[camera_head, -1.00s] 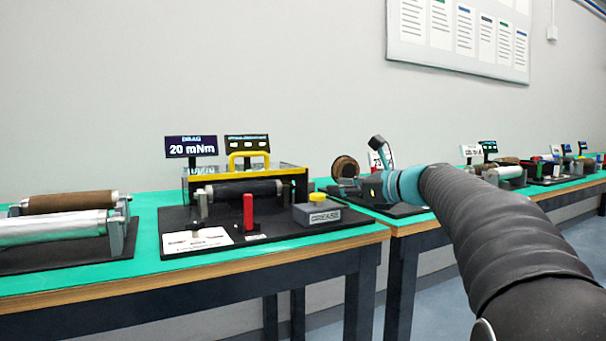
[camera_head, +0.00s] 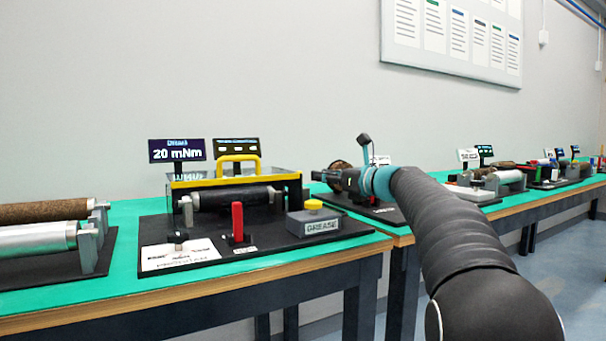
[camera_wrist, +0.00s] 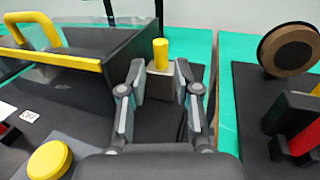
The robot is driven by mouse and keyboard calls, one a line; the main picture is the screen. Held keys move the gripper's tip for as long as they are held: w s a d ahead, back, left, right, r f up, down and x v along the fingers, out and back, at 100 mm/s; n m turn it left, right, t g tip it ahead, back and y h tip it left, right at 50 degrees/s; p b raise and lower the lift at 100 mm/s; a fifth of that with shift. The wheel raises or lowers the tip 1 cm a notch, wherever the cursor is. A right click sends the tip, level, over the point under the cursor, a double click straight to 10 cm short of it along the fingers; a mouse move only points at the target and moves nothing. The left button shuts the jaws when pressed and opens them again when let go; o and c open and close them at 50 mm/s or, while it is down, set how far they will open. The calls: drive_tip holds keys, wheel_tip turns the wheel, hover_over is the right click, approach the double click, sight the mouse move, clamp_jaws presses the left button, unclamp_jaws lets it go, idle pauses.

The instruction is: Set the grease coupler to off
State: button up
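A grey box labelled GREASE (camera_head: 313,226) with a round yellow knob (camera_head: 313,204) on top sits at the right front of the near station. The knob also shows at the lower left of the wrist view (camera_wrist: 49,160). My gripper (camera_head: 322,176) is above and behind the box's right side. In the wrist view my gripper (camera_wrist: 158,72) is open and empty, fingers apart. A yellow upright post (camera_wrist: 160,53) on a grey block (camera_wrist: 161,83) appears beyond and between the fingertips. I cannot tell whether the post or the knob is the coupler, nor its setting.
The station has a yellow-handled cover (camera_head: 238,160), a dark roller (camera_head: 236,196), a red lever (camera_head: 237,221) and a display reading 20 mNm (camera_head: 177,151). A brown-faced wheel (camera_wrist: 287,50) and red parts stand right of the gripper. Green bench (camera_wrist: 229,110) shows between boards.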

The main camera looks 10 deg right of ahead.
drive_tip(key=x, duration=0.8)
clamp_jaws()
drive_tip(key=shift+p, duration=0.3)
